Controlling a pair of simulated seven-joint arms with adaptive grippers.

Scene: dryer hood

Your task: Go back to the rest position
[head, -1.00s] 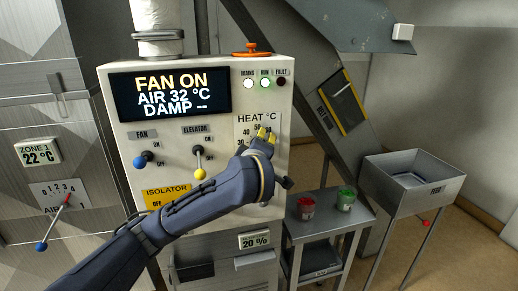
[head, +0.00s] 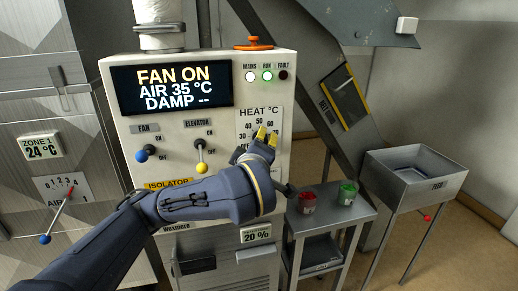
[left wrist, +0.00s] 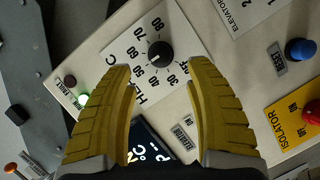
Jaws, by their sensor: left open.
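My left gripper (head: 266,137) has yellow fingertips and is in front of the control panel (head: 214,110), at the lower part of the HEAT °C dial (head: 260,113). In the left wrist view, its two fingers (left wrist: 163,110) are spread apart with nothing between them. The black heat knob (left wrist: 160,54) shows beyond the fingertips, clear of them; its white mark seems to point near 50. In the head view the knob is hidden behind the gripper. My right gripper is not in view.
The panel carries a blue fan lever (head: 142,155), a yellow-knobbed elevator lever (head: 201,168) and a display (head: 172,88) reading FAN ON, AIR 35 °C, DAMP. A feed hopper (head: 415,180) is at right.

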